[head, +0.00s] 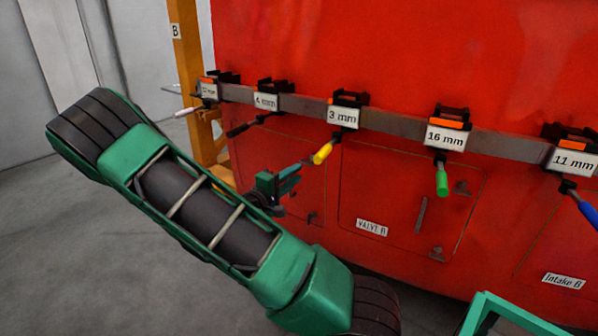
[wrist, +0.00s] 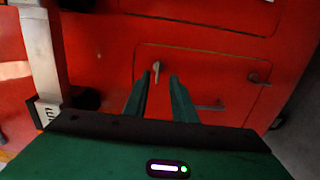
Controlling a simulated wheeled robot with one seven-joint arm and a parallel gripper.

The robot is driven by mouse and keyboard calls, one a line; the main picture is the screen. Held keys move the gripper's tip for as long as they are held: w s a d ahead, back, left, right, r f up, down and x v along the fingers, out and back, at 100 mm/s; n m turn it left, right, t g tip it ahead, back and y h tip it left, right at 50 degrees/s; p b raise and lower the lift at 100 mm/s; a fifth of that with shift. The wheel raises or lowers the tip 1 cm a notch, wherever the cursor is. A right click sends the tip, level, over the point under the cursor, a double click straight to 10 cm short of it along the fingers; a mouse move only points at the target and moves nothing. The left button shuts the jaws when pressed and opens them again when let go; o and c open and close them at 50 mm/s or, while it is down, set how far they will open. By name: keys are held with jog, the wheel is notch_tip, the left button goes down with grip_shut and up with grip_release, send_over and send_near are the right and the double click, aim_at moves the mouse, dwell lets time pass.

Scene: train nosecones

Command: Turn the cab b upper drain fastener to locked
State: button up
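In the wrist view a small grey fastener (wrist: 157,70) on a red hatch (wrist: 205,75) shows just beyond and between my fingertips. I cannot tell whether it touches them. A second grey fastener (wrist: 258,78) sits further right on the same hatch. No readable label shows which is the cab b upper drain fastener, nor a lock mark. My gripper (wrist: 160,77) is open, with a gap between its two green fingers and nothing held. In the head view my gripper (head: 297,174) is close to the red front, left of the hatch labelled VALVE B (head: 410,195).
A grey rail (head: 392,122) crosses the red front above the hatches. Labelled holders carry tools, including a yellow-handled one (head: 323,152) near my gripper and a green-handled one (head: 442,180). A yellow post (head: 187,65) stands left. Grey floor is open at left.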

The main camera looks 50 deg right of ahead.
jog(key=shift+s+a, duration=0.15)
jog(key=shift+a, duration=0.85)
